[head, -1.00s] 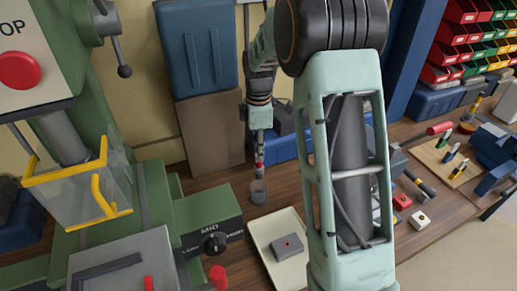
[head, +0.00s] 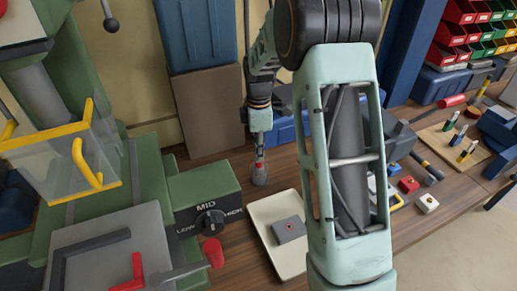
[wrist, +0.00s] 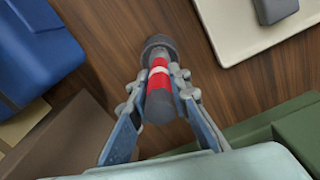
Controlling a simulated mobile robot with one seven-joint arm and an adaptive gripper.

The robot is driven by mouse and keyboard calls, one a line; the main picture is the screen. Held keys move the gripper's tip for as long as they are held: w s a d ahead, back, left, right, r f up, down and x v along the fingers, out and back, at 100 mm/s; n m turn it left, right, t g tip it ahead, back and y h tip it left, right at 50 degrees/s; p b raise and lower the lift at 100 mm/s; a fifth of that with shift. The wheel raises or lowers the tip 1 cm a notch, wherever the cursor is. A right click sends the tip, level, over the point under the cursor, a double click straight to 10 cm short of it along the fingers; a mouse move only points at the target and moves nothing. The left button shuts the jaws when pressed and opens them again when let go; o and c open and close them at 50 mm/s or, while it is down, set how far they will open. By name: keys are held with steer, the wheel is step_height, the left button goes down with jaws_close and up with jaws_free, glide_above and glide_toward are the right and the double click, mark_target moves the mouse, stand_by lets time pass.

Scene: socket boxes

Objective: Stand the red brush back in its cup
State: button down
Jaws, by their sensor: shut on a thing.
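My gripper (head: 259,153) points down at the back of the bench, above the small dark grey cup (head: 259,178). In the wrist view my gripper (wrist: 160,84) is shut on the red brush (wrist: 158,80), with one finger on each side. The brush is red with a white band and a dark near end. It looks upright and lined up with the cup (wrist: 160,43). In the head view a little of the red brush (head: 259,166) shows between the fingertips and the cup. Its lower end is hidden, seemingly inside the cup mouth.
A cream tray (head: 262,214) with a grey block (head: 289,230) stands in front of the cup. A green machine with a MID dial (head: 210,221) stands to the left. A blue bin (head: 284,133) is behind right. Bare wood surrounds the cup.

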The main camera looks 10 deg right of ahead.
steer(key=shift+f, duration=0.1)
steer(key=c, duration=1.7)
jaws_free()
steer(key=shift+c, duration=0.2)
step_height(320, 180, up, 12)
steer(key=shift+r, duration=0.1)
